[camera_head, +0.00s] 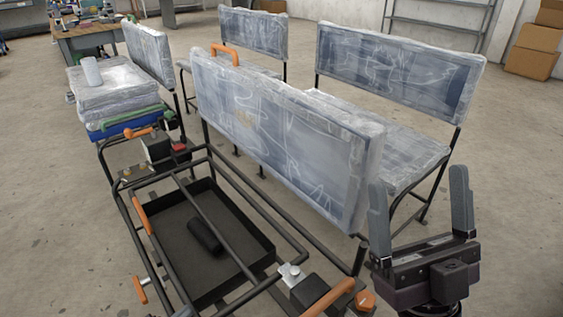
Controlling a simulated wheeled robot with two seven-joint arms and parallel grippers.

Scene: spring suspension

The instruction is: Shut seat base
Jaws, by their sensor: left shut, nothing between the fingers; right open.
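The seat base (290,140) is a long padded panel in clear plastic wrap with an orange handle (225,52) on its top edge. It stands raised and nearly upright along the far side of a black tube frame (168,183). The open frame shows a black tray (165,238) with a dark cylinder (205,237) in it. My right gripper (420,205) is open with its fingers pointing up. It is empty, near the right end of the panel and in front of it in the picture.
Wrapped benches stand behind, one with a backrest (395,72). A stack of wrapped pads (108,85) lies at left. Orange grips (141,216) stick out from the frame. Cardboard boxes (533,50) stand at the back right. The floor at right is clear.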

